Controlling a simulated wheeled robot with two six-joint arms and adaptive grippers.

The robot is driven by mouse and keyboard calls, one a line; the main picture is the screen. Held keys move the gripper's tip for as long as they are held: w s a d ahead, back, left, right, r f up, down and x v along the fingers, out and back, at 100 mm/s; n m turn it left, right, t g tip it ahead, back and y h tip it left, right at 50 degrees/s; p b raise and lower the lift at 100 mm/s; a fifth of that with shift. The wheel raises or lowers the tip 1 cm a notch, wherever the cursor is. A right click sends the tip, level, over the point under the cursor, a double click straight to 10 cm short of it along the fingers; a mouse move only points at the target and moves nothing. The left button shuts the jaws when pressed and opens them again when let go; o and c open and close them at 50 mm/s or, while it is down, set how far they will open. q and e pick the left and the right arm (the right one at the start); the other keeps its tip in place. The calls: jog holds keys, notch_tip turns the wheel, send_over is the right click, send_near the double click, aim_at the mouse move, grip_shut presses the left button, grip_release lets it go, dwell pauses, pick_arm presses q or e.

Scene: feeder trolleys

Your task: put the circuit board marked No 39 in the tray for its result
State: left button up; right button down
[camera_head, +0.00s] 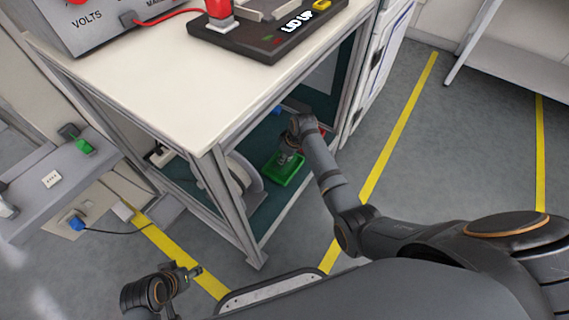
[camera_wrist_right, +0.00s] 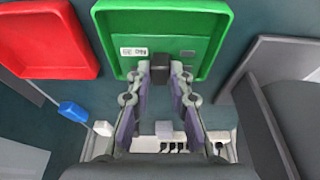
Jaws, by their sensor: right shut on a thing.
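My right gripper (camera_wrist_right: 161,82) is shut on a black part of the circuit board (camera_wrist_right: 187,54). The board is green, with a small white label whose print is too small to read surely. It shows against the floor of the green tray (camera_wrist_right: 218,54), inside its walls; I cannot tell whether it touches the floor. In the head view, the green tray (camera_head: 284,175) sits on the lower shelf of the bench, below my right gripper (camera_head: 288,154). The red tray (camera_wrist_right: 52,38) lies left of the green one. My left gripper (camera_head: 191,271) is away from the trays, its opening unclear.
A pale bench top (camera_head: 165,92) lies above the shelf, carrying a meter box (camera_head: 95,25) and a black test fixture (camera_head: 270,38). A bench leg (camera_head: 240,225) stands left of my right arm. A blue plug (camera_wrist_right: 73,111) lies near the red tray.

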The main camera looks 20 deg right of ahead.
notch_tip(320, 180, down, 2)
jog(key=shift+s+f+b, duration=0.1)
jog(key=shift+f+b, duration=0.1)
jog(key=shift+b, duration=0.1)
pick_arm(q)
jog(key=shift+w+d+f+t, duration=0.2)
jog(key=shift+f+t, duration=0.2)
jog(key=shift+f, duration=0.25)
pick_arm(e)
jog(key=shift+f, duration=0.25)
jog(key=shift+f, duration=0.1)
jog(key=c, duration=1.2)
grip_release()
pick_arm(q)
notch_tip(320, 180, up, 6)
jog(key=s+a+g+y+p, duration=0.1)
jog(key=a+g+p, duration=0.1)
jog(key=p, duration=0.3)
jog(key=shift+s+a+r+g, duration=0.2)
jog(key=shift+s+g, duration=0.2)
jog(key=shift+g, duration=0.2)
pick_arm(e)
jog(key=v, duration=1.2)
